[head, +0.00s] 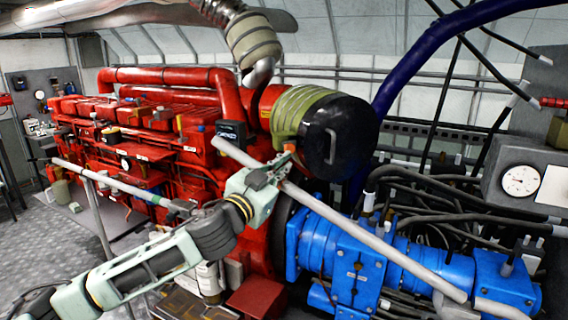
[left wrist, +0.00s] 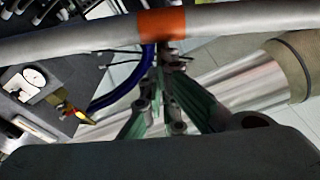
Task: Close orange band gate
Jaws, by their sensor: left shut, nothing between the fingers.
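A long pale grey bar (head: 375,238) runs diagonally across the head view, from beside the red engine down past the blue unit. My left gripper (head: 287,160) is at the bar's upper left part. In the left wrist view its fingers (left wrist: 165,58) are shut and empty, with tips just below the orange band. I cannot tell whether they touch the bar. My right gripper is not in view.
Another grey bar (head: 115,182) with a blue-green band stands at left, before the red engine (head: 150,130). A blue unit (head: 345,255) and dark hoses fill the right. A black-ended cylinder (head: 350,135) is close behind my gripper. Grey floor (head: 40,245) is open at left.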

